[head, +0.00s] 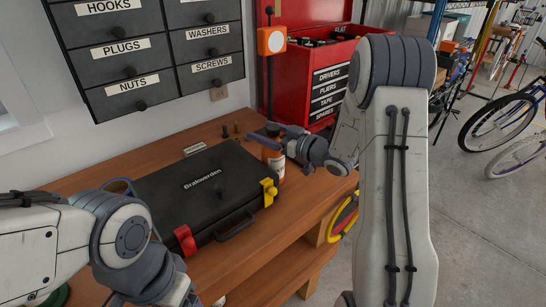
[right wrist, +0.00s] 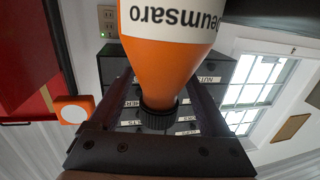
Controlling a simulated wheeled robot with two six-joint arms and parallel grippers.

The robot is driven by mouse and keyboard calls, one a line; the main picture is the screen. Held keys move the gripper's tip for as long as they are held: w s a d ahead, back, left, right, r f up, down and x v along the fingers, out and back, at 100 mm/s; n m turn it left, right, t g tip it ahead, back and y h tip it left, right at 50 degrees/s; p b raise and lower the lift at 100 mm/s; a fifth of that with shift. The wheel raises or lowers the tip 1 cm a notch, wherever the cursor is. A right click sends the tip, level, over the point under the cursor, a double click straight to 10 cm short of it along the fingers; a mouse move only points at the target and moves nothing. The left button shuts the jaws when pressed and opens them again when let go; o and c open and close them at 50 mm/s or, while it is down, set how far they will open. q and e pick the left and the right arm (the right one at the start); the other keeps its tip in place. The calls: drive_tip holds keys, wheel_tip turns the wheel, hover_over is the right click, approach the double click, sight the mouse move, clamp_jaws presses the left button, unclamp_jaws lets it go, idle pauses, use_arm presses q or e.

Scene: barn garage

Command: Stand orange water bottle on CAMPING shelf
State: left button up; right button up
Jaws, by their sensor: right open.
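The orange water bottle (head: 274,161) stands upright on the wooden workbench at the right end of the black case, partly hidden by my right gripper. It has a white label and a dark cap. My right gripper (head: 264,138) is at the bottle's top, with its fingers open. In the right wrist view the picture is upside down, and the bottle (right wrist: 168,60) has its neck and dark cap between the two fingers. Whether a finger touches it, I cannot tell. My left arm comes in at the lower left; its gripper is out of view. No CAMPING label is readable.
A black case (head: 190,190) with red and yellow latches lies on the workbench (head: 285,215). A red tool chest (head: 335,75) stands behind the bottle. Labelled drawers (head: 150,50) hang on the wall. Blue-framed shelving (head: 436,20) and bicycles (head: 500,120) are at the right.

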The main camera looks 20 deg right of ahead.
drive_tip(key=shift+w+a, duration=0.15)
drive_tip(key=shift+w, duration=0.1)
clamp_jaws()
idle(1.3)
